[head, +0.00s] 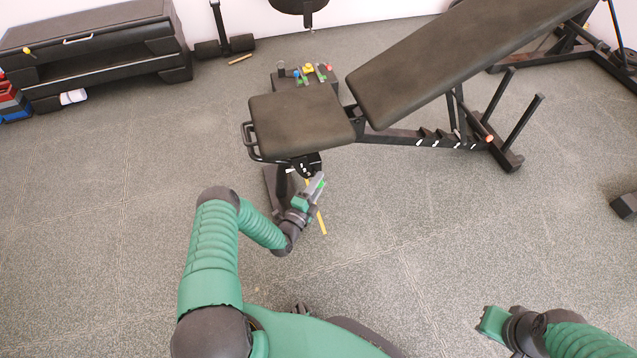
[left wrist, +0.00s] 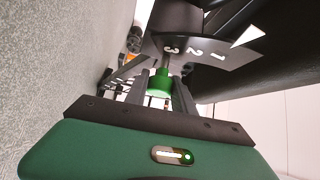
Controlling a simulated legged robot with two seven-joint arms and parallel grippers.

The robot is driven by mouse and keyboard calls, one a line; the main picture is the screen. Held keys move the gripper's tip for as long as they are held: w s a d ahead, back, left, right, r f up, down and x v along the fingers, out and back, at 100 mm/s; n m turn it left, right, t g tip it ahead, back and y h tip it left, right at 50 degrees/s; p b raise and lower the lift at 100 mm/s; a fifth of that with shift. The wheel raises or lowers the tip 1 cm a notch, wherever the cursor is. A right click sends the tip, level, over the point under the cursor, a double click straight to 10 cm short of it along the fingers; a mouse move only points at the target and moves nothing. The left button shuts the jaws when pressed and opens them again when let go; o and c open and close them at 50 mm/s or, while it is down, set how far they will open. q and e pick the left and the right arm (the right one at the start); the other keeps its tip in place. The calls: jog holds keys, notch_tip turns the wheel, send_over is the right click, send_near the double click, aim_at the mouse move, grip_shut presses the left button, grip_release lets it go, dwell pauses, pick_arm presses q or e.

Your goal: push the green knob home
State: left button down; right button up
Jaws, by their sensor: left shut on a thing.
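The green knob (left wrist: 158,82) shows in the left wrist view between the two dark fingers of my left gripper (left wrist: 160,92), which is shut on it. A thin pin runs from the knob towards a dark plate (left wrist: 215,52) marked 1, 2, 3 with a white pointer. How deep the pin sits cannot be told. In the head view my left gripper (head: 318,182) is at the front of the weight bench (head: 302,122), just below the seat; the knob is hard to make out there. My right gripper (head: 492,322) is low at the right, far from the bench; its jaws are unclear.
Small coloured things (head: 308,70) lie on a dark stand behind the seat. A yellow strip (head: 321,222) shows by my left gripper. A black storage bench (head: 95,45) stands at the back left.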

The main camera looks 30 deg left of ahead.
pick_arm(q)
jog(key=shift+f, duration=0.25)
jog(key=shift+w+a, duration=0.55)
jog(key=shift+a, duration=0.05)
jog(key=shift+a+r, duration=0.15)
jog(key=c, duration=1.4)
grip_release()
jog(key=o, duration=0.3)
jog(key=shift+w, duration=0.1)
jog(key=shift+o, duration=0.2)
jog(key=shift+a, duration=0.1)
